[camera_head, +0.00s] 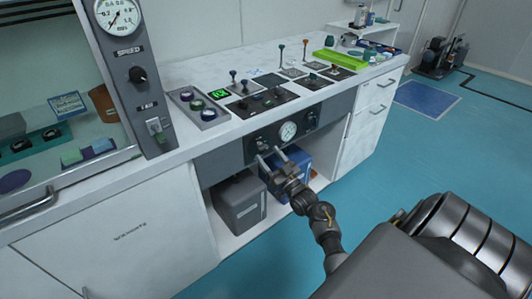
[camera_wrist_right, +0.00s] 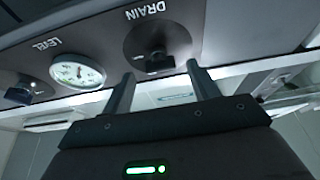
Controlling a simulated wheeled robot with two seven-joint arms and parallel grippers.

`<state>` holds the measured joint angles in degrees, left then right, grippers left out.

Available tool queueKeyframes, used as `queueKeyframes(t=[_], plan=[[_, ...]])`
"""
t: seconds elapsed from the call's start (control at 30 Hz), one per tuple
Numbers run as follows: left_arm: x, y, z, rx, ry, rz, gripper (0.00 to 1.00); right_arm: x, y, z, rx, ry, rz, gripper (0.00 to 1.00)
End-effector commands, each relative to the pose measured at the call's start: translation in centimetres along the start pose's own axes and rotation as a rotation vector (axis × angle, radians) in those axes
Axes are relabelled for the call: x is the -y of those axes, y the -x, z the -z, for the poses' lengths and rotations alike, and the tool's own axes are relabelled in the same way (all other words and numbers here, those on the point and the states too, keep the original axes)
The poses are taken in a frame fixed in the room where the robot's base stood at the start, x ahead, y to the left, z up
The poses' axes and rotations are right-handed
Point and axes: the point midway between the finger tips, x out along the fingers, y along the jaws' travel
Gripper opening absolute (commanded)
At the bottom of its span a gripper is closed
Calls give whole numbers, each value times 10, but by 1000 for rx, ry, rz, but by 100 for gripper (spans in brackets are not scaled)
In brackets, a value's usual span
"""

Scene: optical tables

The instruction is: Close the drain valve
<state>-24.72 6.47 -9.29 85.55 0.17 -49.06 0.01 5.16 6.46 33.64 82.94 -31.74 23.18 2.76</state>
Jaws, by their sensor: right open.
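The drain valve is a dark knob (camera_wrist_right: 155,48) on a round black plate under the word DRAIN, which reads upside down in the right wrist view. In the head view the knob (camera_head: 263,145) is at the left of the grey front panel (camera_head: 232,157), left of the gauge. My right gripper (camera_head: 270,154) is open, its two fingers pointing at the panel just by the knob. In the right wrist view the fingertips (camera_wrist_right: 160,71) are apart, with the knob between and just beyond them. I cannot tell whether they touch it. My left gripper is not in view.
A round LEVEL gauge (camera_wrist_right: 78,72) and another knob (camera_wrist_right: 22,92) share the panel. Below are a grey box (camera_head: 240,203) and a blue box (camera_head: 294,166) on an open shelf. Switches and levers stand on the white bench top (camera_head: 190,67).

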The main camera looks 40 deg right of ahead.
Motion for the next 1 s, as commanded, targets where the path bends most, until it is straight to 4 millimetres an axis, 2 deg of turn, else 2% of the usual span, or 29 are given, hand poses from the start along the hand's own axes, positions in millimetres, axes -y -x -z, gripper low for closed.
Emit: queueKeyframes(t=[0.2,0.53,0.87,1.0], plan=[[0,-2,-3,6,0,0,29,0,-20,0,0,-1,1,60],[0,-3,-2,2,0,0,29,0,-22,0,1,0,1,59],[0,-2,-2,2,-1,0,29,0,-21,0,1,0,1,16],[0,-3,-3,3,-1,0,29,0,-21,-1,1,4,3,15]])
